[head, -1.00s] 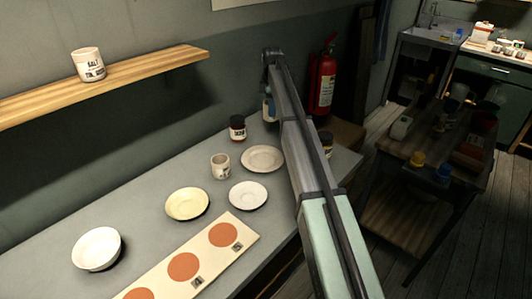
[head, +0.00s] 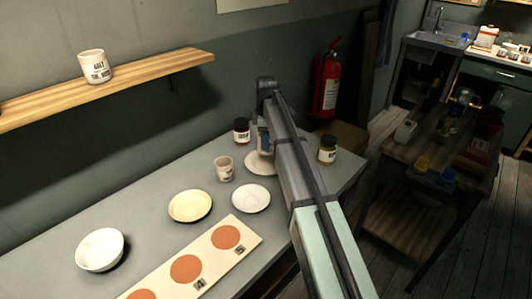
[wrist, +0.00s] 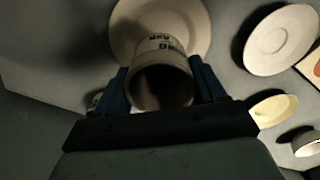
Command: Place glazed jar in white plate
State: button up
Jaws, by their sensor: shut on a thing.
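My gripper (wrist: 160,76) is shut on a pale cup-like jar (wrist: 161,86) with dark lettering, its open mouth facing the wrist camera. The far pale plate (wrist: 128,28) lies beyond the jar in the wrist view; I cannot tell whether they touch. I cannot tell which plate the task names.
A labelled cup (head: 224,169), a dark-lidded jar (head: 241,131) and an amber jar (head: 327,149) stand around the far plate. A yellowish dish (head: 190,206), a white bowl (head: 100,250) and a board with orange discs (head: 186,268) lie nearer. A shelf (head: 150,75) hangs above.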

jog(key=shift+f, duration=3)
jog(key=shift+f, duration=0.1)
jog(key=o, duration=1.1)
jog(key=shift+o, duration=0.2)
notch_tip(320, 180, up, 12)
